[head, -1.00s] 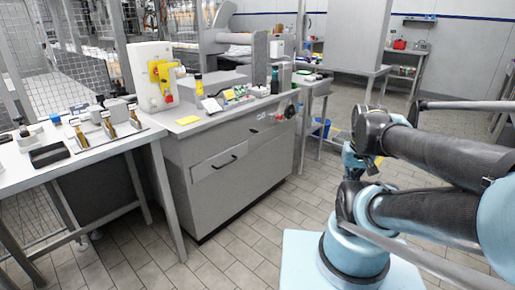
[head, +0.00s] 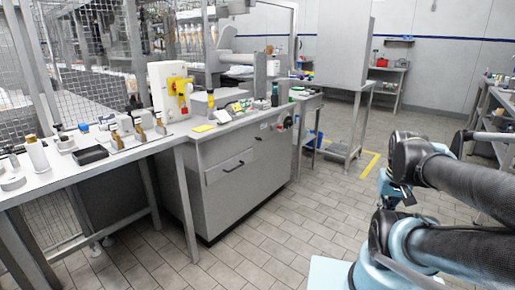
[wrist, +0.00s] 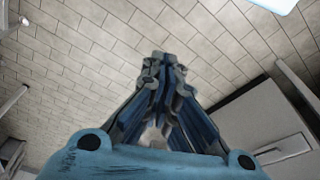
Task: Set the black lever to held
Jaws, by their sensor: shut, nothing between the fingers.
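I cannot make out the black lever for certain in either view. My gripper (wrist: 163,65) is shut and empty in the wrist view, over bare tiled floor and well away from the bench. My folded arm fills the right of the head view.
The left bench (head: 60,178) also holds a black tray-like block (head: 91,155) and a white bottle (head: 37,154). A mesh fence stands behind.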

